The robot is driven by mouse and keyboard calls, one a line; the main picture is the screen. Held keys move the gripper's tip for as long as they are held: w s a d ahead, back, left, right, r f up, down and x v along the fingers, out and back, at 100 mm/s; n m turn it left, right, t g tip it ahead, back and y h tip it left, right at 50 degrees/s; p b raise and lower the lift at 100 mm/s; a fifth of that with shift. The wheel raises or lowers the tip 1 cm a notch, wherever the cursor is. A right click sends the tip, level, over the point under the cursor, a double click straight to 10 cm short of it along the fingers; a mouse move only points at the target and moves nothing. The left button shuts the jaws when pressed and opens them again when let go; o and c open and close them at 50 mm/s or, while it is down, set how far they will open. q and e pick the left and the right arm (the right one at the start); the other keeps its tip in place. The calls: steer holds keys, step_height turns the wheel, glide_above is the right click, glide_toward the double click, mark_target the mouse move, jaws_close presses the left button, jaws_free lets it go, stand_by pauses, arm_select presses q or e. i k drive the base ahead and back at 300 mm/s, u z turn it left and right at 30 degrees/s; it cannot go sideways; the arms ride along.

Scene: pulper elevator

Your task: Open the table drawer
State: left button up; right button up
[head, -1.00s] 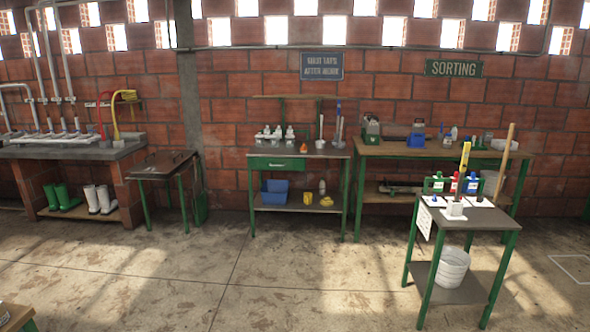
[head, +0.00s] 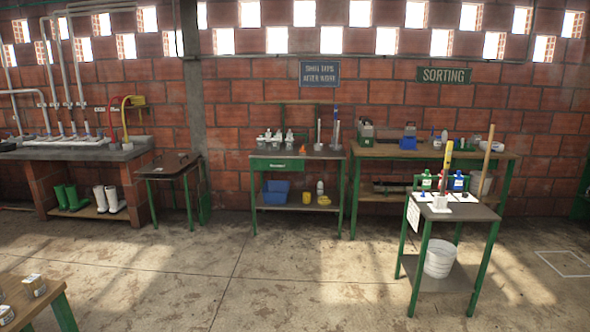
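The table (head: 326,155) stands against the brick wall in the middle of the head view. Its green drawer (head: 277,164) sits under the left part of the top, with a small pale label or handle at its middle. The drawer front looks flush with the table, so it appears closed. Neither of my grippers is in the head view.
Bottles stand on the table, and a blue bin (head: 276,191) is on its lower shelf. A small cart (head: 470,212) with a white bucket (head: 440,259) stands at front right. A wooden-topped table (head: 38,286) juts in at lower left. The concrete floor between is clear.

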mark_target(261, 163)
steer(key=u, duration=0.15)
steer(key=i, duration=0.85)
steer(key=z, duration=0.2)
steer(key=k, duration=0.8)
steer(key=u, duration=0.2)
steer(key=i, duration=1.35)
